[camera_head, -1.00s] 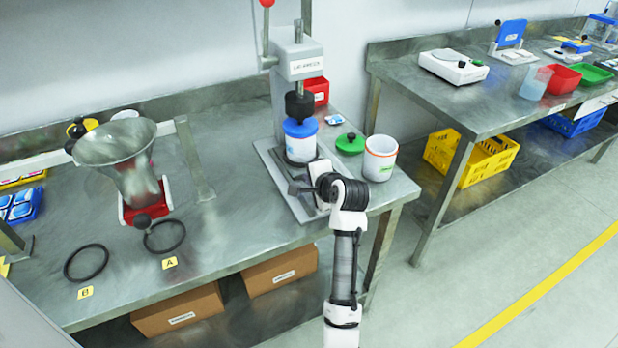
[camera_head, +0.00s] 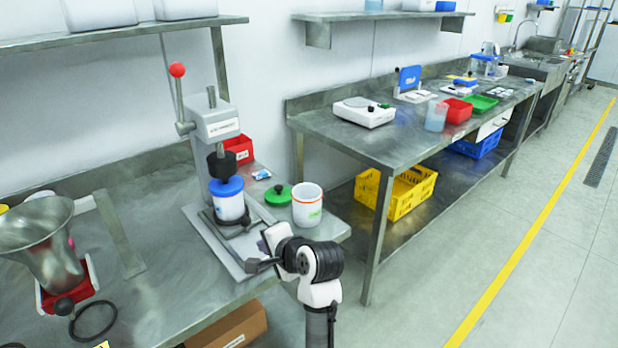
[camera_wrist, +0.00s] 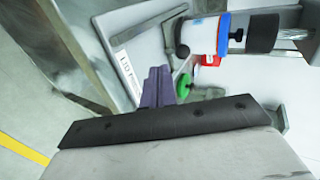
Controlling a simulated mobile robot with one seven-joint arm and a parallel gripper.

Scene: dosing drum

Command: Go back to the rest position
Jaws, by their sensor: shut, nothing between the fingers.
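My gripper (camera_head: 262,262) is shut and empty just in front of the press base, near the front edge of the left bench. In the wrist view its dark fingers (camera_wrist: 158,86) are together. The press (camera_head: 217,122) stands on the bench with its red-knobbed lever raised. A white jar with a blue lid (camera_head: 229,202) stands upright under the press's black ram; it also shows sideways in the wrist view (camera_wrist: 208,37). Whether the ram touches the lid I cannot tell.
A white container (camera_head: 307,207) and a green lid (camera_head: 278,195) stand right of the press, close to my arm. A metal funnel (camera_head: 42,235) is at the left. A second bench (camera_head: 375,140) stands beyond a gap. The floor (camera_head: 430,270) at the right is clear.

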